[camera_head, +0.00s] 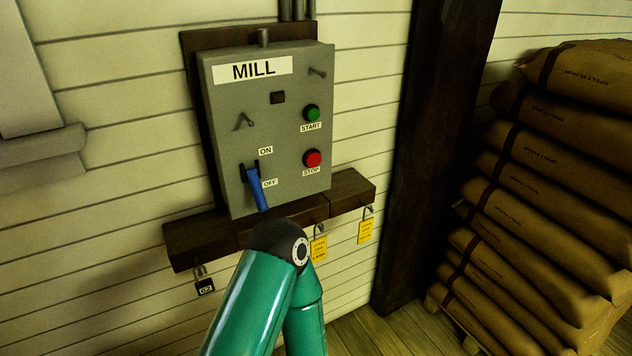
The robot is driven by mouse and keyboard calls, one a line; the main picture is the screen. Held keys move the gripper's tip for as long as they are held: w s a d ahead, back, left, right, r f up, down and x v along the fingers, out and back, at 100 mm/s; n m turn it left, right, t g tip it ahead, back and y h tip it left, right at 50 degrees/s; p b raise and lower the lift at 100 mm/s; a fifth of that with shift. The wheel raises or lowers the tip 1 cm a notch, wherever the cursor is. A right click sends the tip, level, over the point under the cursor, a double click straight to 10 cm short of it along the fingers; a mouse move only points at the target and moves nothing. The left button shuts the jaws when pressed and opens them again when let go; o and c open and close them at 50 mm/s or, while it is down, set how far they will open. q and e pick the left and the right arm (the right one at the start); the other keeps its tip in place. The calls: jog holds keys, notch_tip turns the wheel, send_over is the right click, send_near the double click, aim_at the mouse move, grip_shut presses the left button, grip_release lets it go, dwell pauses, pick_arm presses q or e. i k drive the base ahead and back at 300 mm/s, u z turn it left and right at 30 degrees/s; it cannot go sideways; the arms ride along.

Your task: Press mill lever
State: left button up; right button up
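The mill lever (258,191) is a blue handle on the lower left of the grey MILL control box (228,110). It points downward, beside the OFF label (269,183); the ON label (265,150) is above it. A green arm of mine with a dark elbow joint rises from the bottom of the picture, and the joint appears just below the lever's tip. I cannot tell whether the arm touches the box. Neither gripper shows in this view.
The box has a green START button (311,113) and a red STOP button (312,159). A dark wooden ledge (352,188) below it carries padlocks, two with yellow tags (365,230). A dark post (432,150) and stacked brown sacks (540,190) stand right.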

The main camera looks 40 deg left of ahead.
aim_at(251, 176)
jog(key=u, duration=0.45)
jog(key=i, duration=0.15)
jog(key=z, duration=1.45)
jog(key=k, duration=2.45)
jog(key=u, duration=1.25)
jog(key=i, duration=1)
